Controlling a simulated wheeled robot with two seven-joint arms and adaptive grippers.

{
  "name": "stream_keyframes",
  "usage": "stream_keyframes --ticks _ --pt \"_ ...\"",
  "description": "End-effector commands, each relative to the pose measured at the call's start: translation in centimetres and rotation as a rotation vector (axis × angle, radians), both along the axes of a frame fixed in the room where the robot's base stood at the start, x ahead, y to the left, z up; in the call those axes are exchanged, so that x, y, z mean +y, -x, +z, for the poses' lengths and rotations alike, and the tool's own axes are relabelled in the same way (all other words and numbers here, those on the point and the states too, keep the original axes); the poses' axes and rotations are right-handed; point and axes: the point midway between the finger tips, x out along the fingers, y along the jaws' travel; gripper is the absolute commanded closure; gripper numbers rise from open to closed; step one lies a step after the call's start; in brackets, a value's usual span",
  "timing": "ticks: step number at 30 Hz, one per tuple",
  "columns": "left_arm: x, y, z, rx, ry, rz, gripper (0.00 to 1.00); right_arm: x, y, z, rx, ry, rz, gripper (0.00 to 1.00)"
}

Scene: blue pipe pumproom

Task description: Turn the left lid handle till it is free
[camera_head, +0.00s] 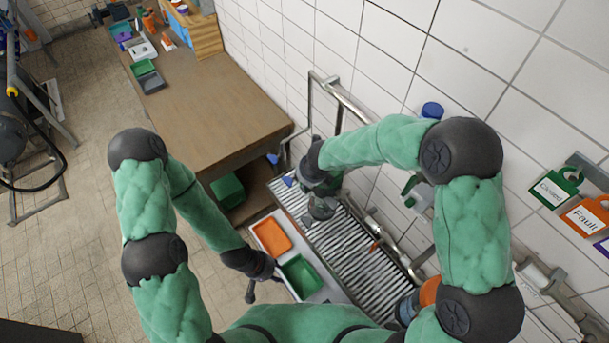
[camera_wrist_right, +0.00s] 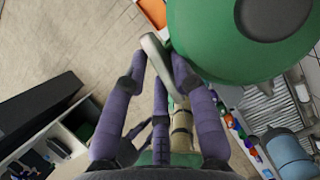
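A pale grey lever handle (camera_wrist_right: 156,58) shows in the right wrist view beside a large rounded green body (camera_wrist_right: 215,50) with a dark round cap. My left gripper (camera_head: 264,288) hangs empty beside the trays, fingers apart. Whether this handle is the left one, I cannot tell.
A metal grate (camera_head: 365,245) runs along the tiled wall, with pipes beside it. An orange tray (camera_head: 271,236) and a green tray (camera_head: 300,274) lie left of it. A wooden bench (camera_head: 200,110) stands beyond. Tags (camera_head: 556,187) hang on the right wall.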

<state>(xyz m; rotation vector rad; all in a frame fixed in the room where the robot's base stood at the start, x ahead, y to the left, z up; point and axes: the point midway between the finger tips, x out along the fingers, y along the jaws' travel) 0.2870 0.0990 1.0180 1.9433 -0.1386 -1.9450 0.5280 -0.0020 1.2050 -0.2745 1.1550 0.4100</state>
Motion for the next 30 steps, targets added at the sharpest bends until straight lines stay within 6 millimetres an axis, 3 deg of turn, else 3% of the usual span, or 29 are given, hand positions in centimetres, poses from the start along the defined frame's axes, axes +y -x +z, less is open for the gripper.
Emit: stream_keyframes --ticks 30 --pt "0.0 0.0 -10.6 0.000 0.000 0.000 0.60 0.3 -0.1 -0.5 -0.001 0.000 -0.414 0.71"
